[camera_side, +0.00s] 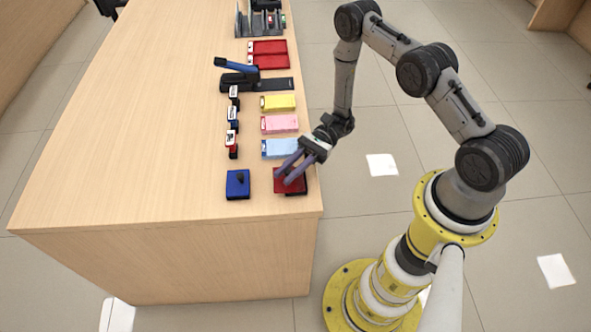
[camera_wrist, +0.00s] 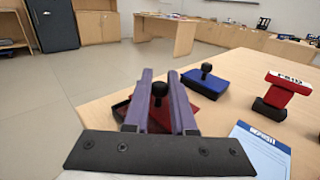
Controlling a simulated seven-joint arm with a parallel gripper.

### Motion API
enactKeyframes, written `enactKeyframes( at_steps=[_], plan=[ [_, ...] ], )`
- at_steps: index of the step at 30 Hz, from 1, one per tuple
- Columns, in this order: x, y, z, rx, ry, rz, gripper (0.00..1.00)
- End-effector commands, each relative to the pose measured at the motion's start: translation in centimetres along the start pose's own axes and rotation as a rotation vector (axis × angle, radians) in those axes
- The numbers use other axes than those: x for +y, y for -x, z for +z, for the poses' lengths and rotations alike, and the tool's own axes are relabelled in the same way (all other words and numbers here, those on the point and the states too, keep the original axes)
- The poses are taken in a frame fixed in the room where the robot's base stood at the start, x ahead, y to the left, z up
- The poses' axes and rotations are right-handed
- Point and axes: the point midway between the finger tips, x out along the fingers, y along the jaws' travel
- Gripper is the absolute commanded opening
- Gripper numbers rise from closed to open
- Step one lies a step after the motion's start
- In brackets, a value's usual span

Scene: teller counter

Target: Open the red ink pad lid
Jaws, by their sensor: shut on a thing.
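The red ink pad (camera_side: 291,188) is at the near right corner of the counter, a red lid over a dark base. In the wrist view its red lid (camera_wrist: 205,108) shows behind and beside my fingers, with a dark edge of the base at the left. My gripper (camera_side: 281,178) reaches in from the right. In the wrist view my gripper (camera_wrist: 160,76) has its two purple fingers on either side of the lid's black knob (camera_wrist: 159,91) and is shut on it. The fingers hide part of the lid; I cannot tell whether it is lifted.
A blue ink pad (camera_side: 237,184) with a black knob sits to the left, apart. A blue slip stack (camera_side: 279,149) lies just behind the red pad, with pink (camera_side: 280,124) and yellow (camera_side: 278,103) stacks beyond. Stamps (camera_side: 232,138) stand in a row. The counter's left side is clear.

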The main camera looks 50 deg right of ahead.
Motion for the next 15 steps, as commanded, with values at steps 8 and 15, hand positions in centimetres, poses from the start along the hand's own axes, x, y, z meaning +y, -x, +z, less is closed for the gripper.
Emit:
enactKeyframes(
  at_steps=[8, 15],
  plan=[
    [-0.01, 0.07, 0.01, 0.000, 0.001, -0.001, 0.45],
    [0.01, 0.07, 0.01, 0.000, 0.001, -0.001, 0.54]
  ],
)
